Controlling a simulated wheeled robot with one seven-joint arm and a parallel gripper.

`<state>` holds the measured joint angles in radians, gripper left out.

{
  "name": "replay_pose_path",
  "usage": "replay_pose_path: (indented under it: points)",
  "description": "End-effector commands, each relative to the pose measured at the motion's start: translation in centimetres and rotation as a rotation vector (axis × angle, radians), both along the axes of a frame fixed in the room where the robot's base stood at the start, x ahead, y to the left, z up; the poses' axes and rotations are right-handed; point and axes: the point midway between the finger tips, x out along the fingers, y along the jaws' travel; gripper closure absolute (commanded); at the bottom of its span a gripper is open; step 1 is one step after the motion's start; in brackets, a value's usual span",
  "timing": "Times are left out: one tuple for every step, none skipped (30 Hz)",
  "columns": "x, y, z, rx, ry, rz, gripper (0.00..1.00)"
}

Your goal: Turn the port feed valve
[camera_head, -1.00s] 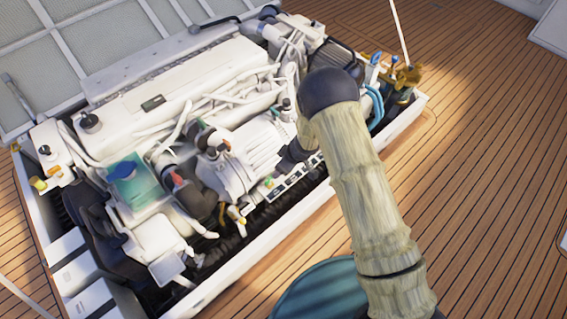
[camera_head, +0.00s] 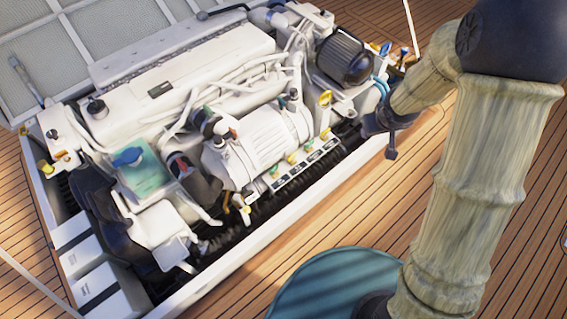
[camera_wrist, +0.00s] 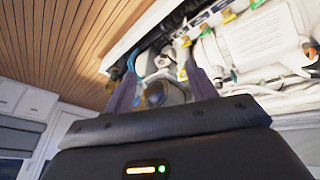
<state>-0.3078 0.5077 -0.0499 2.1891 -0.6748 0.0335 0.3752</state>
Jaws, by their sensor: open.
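A row of small valves with yellow, orange and green handles (camera_head: 291,160) sits above a labelled strip (camera_head: 305,160) on the engine's front side. The labels are too small to read, so I cannot tell which is the port feed valve. A taller yellow-handled valve (camera_head: 325,98) stands behind the row's right end. My gripper (camera_head: 385,140) is by the hatch's right front corner, right of the row and apart from it. In the wrist view my gripper (camera_wrist: 158,70) is open, its dark fingers spread with nothing held. A yellow handle (camera_wrist: 185,42) shows near its right fingertip.
The white engine (camera_head: 190,85) fills the hatch, with hoses and a dark ribbed cylinder (camera_head: 344,60) at its right. Blue- and yellow-handled parts (camera_head: 386,48) stand behind my arm. The white hatch rim (camera_head: 270,255) runs along the front. Wooden deck (camera_head: 345,215) is clear.

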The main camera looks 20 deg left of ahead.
Motion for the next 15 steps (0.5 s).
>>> replay_pose_path:
  points:
    - [-1.2,-2.1,1.6,0.001,0.007,-0.068,0.44]
    - [-2.0,-3.2,2.3,0.002,0.016,-0.106,0.44]
    - [-3.2,-4.6,3.1,0.003,0.029,-0.155,0.44]
    - [-4.2,-5.6,3.7,0.007,0.04,-0.192,0.44]
    - [-5.3,-6.5,4.3,0.01,0.053,-0.23,0.44]
    - [-6.7,-7.7,5.0,0.017,0.069,-0.277,0.44]
    - [-7.9,-8.4,5.5,0.024,0.082,-0.311,0.44]
    - [-9.0,-9.1,6.0,0.031,0.095,-0.344,0.44]
    - [-10.6,-9.9,6.5,0.042,0.115,-0.385,0.44]
    - [-11.7,-10.4,6.8,0.052,0.127,-0.414,0.44]
    - [-12.7,-10.7,7.1,0.062,0.141,-0.44,0.44]
    - [-14.0,-11.1,7.4,0.075,0.156,-0.471,0.44]
    - [-14.8,-11.3,7.6,0.084,0.165,-0.488,0.44]
    - [-15.5,-11.4,7.7,0.093,0.174,-0.505,0.44]
    - [-16.2,-11.5,7.8,0.102,0.186,-0.521,0.44]
